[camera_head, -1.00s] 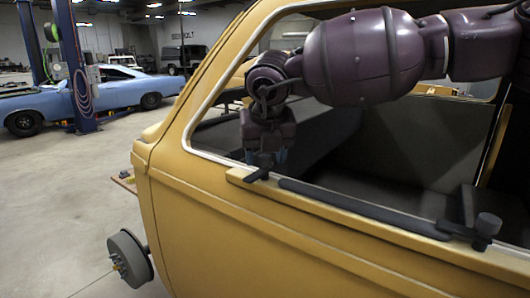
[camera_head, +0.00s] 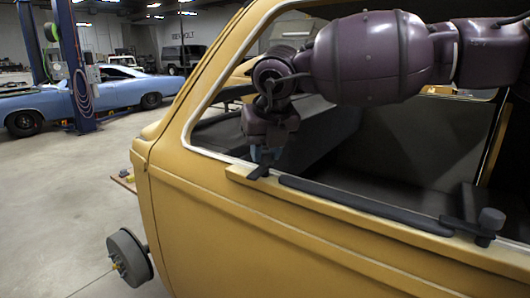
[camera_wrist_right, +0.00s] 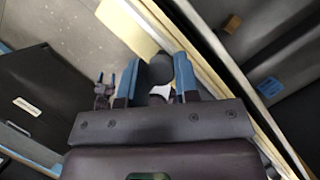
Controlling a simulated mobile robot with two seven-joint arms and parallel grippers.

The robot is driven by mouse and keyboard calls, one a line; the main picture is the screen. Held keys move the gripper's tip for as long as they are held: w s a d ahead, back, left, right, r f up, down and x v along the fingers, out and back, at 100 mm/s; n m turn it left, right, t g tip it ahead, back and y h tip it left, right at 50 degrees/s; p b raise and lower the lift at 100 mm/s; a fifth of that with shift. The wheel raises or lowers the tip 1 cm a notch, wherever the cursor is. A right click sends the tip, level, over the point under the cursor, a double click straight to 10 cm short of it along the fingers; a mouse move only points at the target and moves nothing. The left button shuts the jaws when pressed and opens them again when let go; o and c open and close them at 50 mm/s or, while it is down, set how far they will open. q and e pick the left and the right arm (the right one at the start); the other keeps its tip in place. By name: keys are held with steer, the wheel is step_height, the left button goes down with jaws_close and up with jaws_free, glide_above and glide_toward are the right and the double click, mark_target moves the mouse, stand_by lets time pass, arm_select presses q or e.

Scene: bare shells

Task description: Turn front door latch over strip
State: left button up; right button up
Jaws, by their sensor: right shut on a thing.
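The front door latch (camera_head: 260,171) is a small dark piece at the front end of the window sill on the yellow door (camera_head: 230,215). The dark strip (camera_head: 360,206) runs along the sill, with its front end just right of the latch. My right gripper (camera_head: 265,156) reaches down from above and is shut on the latch. In the right wrist view the latch's dark rounded end (camera_wrist_right: 158,70) sits between the blue fingers. What looks like my left gripper (camera_wrist_right: 106,84) shows small in that view, empty, its two blue fingertips apart.
A second dark latch (camera_head: 488,226) stands at the rear end of the strip. The window opening has a pale frame (camera_head: 205,105) close to my right arm. A bare wheel hub (camera_head: 130,257) sticks out at the lower left. Open floor (camera_head: 60,190) lies left of the shell.

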steer(key=n+y+b, duration=0.1)
steer(key=n, duration=0.2)
steer(key=shift+f+n+g, duration=0.1)
steer(key=shift+n+g, duration=0.2)
steer(key=n, duration=0.2)
steer(key=n+g+y, duration=0.1)
steer(key=n, duration=0.1)
steer(key=shift+w+d+n+y, duration=0.1)
steer(key=shift+n+y, duration=0.2)
steer(key=n+g, duration=0.1)
steer(key=n, duration=0.1)
steer(key=n+g, duration=0.1)
steer(key=n, duration=0.1)
steer(key=shift+w+y, duration=0.1)
steer(key=shift+y, duration=0.2)
steer(key=shift+n+g, duration=0.7)
steer(key=shift+n, duration=1.5)
steer(key=o, duration=0.9)
steer(key=shift+r, duration=0.2)
